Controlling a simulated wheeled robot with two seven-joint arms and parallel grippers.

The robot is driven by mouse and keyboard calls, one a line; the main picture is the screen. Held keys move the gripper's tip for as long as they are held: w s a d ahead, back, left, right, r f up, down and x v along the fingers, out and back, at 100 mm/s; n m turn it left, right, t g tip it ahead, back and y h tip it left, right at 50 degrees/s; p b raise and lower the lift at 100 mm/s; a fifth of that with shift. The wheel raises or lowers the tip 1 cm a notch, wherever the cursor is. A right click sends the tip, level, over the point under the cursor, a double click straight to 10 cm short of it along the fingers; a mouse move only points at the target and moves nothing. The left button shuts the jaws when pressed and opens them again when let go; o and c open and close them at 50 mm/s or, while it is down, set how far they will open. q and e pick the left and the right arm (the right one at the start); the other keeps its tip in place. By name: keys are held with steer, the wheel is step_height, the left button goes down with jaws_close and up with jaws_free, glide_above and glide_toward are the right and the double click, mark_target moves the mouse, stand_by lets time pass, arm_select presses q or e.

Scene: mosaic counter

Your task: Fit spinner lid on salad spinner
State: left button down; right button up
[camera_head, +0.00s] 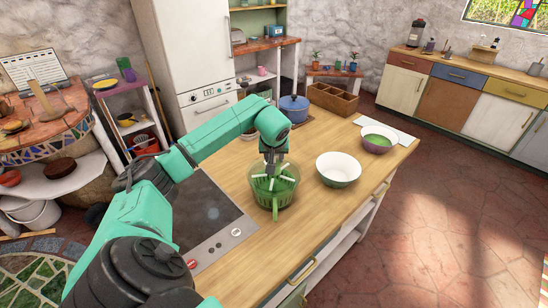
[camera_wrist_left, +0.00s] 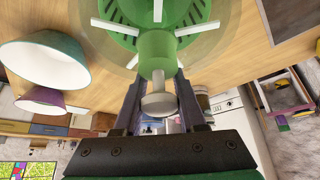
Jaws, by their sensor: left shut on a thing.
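The salad spinner (camera_head: 273,200) is a green see-through bowl with a handle at its front, standing on the wooden counter. The spinner lid (camera_head: 283,183), with a green hub and white spokes, is over the bowl's mouth; I cannot tell whether it is fully seated. In the left wrist view the lid's hub (camera_wrist_left: 156,50) and a pale grey knob (camera_wrist_left: 158,104) show, with the green slotted spinner behind. My left gripper (camera_head: 271,166) reaches down from above and is shut on the lid at its knob, between the fingers (camera_wrist_left: 160,92). My right gripper is not in view.
A white bowl (camera_head: 338,168) stands just right of the spinner, and a smaller purple-green bowl (camera_head: 379,139) lies further right. A blue pot (camera_head: 294,108) and a wooden crate (camera_head: 333,100) stand behind. A dark cooktop (camera_head: 207,218) is to the left. The counter's front is clear.

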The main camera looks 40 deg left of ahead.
arm_select(q)
steer(key=shift+f+b, duration=0.35)
steer(key=shift+f, duration=0.15)
steer(key=shift+c, duration=2)
jaws_free()
steer(key=b+v, duration=0.2)
steer(key=v, duration=1.2)
steer(key=shift+r, duration=0.25)
steer(key=shift+s+d+f, duration=0.1)
steer(key=shift+s, duration=0.05)
